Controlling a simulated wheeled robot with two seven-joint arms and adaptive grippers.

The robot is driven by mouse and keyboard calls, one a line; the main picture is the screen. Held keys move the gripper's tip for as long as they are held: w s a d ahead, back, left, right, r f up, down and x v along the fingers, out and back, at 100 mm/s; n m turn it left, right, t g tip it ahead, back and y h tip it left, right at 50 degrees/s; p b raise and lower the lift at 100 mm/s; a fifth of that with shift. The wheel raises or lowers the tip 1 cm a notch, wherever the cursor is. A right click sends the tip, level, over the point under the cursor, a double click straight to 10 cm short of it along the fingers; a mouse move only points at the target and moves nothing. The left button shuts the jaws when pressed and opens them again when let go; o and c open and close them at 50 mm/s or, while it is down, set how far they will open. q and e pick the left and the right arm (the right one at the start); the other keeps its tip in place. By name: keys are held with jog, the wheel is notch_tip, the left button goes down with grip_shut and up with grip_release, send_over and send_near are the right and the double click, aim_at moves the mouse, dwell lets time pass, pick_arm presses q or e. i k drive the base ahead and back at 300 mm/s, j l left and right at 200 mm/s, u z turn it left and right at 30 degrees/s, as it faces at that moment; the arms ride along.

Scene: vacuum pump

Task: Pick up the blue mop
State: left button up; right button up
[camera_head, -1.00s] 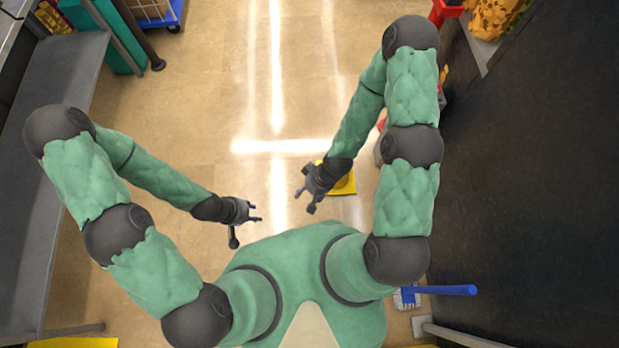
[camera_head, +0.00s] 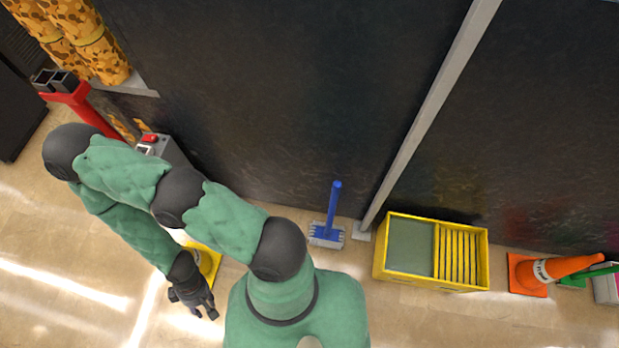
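The blue mop (camera_head: 331,217) stands against the dark wall, right of centre. Its blue handle points up in the picture, and its grey-white head is on the floor. The mop is apart from my arm, with nothing gripping it.
A yellow crate (camera_head: 482,272) stands right of the mop, past a grey wall post (camera_head: 430,110). A yellow item (camera_head: 208,262) and a grey-and-red machine (camera_head: 150,146) are near my arm. A red stand (camera_head: 85,105) is at upper left.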

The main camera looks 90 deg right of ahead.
aim_at(328, 235)
jog(key=z, duration=1.7)
jog(key=k+j+z, duration=0.1)
jog(key=z, duration=0.35)
jog(key=k+j+z, duration=0.1)
jog(key=z, duration=0.3)
jog(key=k+z, duration=0.1)
jog(key=z, duration=0.35)
jog(key=k+z, duration=0.15)
jog(key=z, duration=1.5)
jog(key=u, duration=1.25)
jog(key=i+l+z, duration=0.1)
jog(key=l+z, duration=0.15)
jog(key=l, duration=0.2)
jog(key=i+l+z, duration=0.2)
jog(key=l, duration=0.25)
jog(key=k+l, duration=0.05)
jog(key=k, duration=0.05)
